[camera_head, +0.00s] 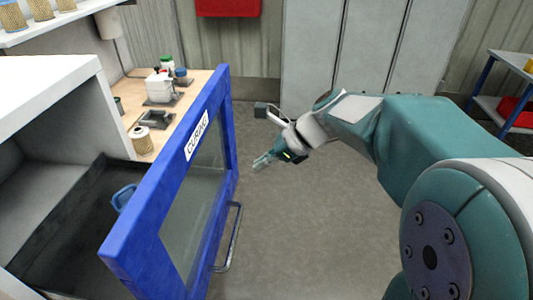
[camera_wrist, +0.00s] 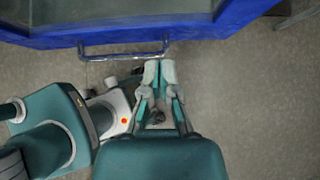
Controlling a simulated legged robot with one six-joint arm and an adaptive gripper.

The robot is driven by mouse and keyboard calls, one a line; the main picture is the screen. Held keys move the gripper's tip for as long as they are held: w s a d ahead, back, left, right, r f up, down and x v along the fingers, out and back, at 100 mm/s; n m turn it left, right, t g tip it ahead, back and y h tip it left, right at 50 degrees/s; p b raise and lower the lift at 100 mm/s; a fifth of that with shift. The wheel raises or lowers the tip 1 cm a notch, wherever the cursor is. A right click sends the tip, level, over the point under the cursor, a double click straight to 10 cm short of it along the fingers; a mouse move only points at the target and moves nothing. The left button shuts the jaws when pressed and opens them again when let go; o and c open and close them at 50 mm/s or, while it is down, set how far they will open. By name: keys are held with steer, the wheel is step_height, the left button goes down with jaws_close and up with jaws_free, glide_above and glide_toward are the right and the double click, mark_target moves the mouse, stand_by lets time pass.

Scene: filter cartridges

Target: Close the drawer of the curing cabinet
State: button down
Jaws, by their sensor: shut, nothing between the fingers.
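The drawer of the curing cabinet stands pulled out at the left of the head view. Its blue front (camera_head: 150,190) has a window and a white "CURING" label, and the front also shows across the top of the wrist view (camera_wrist: 215,28). A metal bar handle (camera_head: 231,250) is on its outer face; in the wrist view the handle (camera_wrist: 110,57) lies just beyond my fingertips, near its right end. My gripper (camera_head: 262,163) is shut and empty, in front of the drawer's outer side. I cannot tell whether the fingers (camera_wrist: 159,72) touch the handle.
A blue item (camera_head: 123,198) lies inside the dark drawer. A wooden bench (camera_head: 192,92) behind holds a cartridge (camera_head: 141,139), a white box (camera_head: 159,86) and jars. The floor (camera_head: 310,215) right of the drawer is clear. A shelf rack (camera_head: 497,105) stands at the far right.

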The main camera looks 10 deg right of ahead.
mark_target(222, 176)
steer(key=a+f, duration=0.1)
steer(key=a, duration=0.1)
steer(key=w+a+f, duration=0.1)
steer(key=a, duration=0.1)
steer(key=w+a+f, duration=0.1)
steer(key=a, duration=0.1)
steer(key=shift+w+a+f, duration=0.2)
steer(key=shift+w+a, duration=0.1)
steer(key=shift+a, duration=0.1)
steer(key=shift+d, duration=0.1)
steer(key=w+a, duration=0.3)
steer(key=a, duration=0.7)
steer(key=w+a, duration=0.4)
steer(key=a, duration=0.6)
steer(key=w+a, duration=0.4)
steer(key=a, duration=0.6)
steer(key=shift+r, duration=0.15)
